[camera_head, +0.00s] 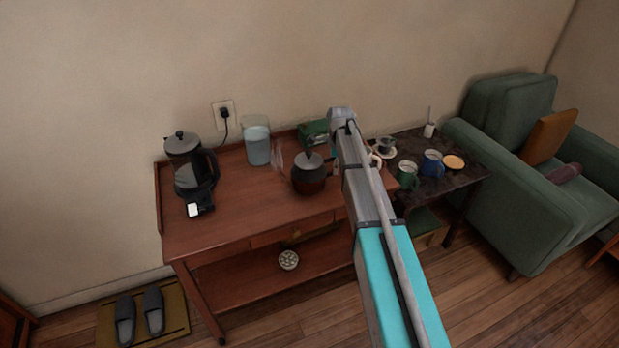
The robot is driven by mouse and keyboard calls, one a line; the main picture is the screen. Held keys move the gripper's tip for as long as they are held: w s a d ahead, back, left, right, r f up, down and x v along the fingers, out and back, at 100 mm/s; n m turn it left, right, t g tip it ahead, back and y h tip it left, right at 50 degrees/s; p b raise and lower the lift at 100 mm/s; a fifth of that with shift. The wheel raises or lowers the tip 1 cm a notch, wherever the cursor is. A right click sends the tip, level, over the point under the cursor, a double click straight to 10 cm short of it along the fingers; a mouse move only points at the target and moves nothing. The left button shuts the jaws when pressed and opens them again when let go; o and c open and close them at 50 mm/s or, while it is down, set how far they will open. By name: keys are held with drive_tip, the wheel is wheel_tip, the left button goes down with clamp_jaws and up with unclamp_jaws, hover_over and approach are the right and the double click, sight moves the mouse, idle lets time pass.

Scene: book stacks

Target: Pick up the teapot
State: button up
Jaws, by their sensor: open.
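The teapot (309,176) is a dark, round pot with a grey lid and knob. It stands upright on the reddish wooden side table (225,228), right of the table's middle. A faint pale, blurred shape is beside its left side; I cannot tell what it is. My arm rises from the bottom and passes just right of the teapot. My gripper's fingers do not show and seem hidden behind the arm. I see no contact with the teapot.
A coffee maker (184,165), a water jug (257,145) and a green box (314,132) share the table. To the right, a dark table (466,168) holds a green mug (407,176), a blue mug (432,163) and small dishes. A green armchair (505,110) stands beyond. The table's front left is clear.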

clamp_jaws()
idle(0.4)
drive_tip(key=shift+r+p, duration=0.35)
idle(0.5)
drive_tip(key=shift+s+r+p, duration=0.1)
drive_tip(key=shift+r+p, duration=1.3)
drive_tip(key=s+d+r+p, duration=0.1)
drive_tip(key=s+r+p, duration=0.8)
drive_tip(key=s, duration=0.4)
drive_tip(key=shift+s+d+r, duration=0.2)
drive_tip(key=shift+s+d, duration=0.05)
drive_tip(key=shift+d, duration=0.05)
drive_tip(key=shift+s, duration=0.1)
idle(0.9)
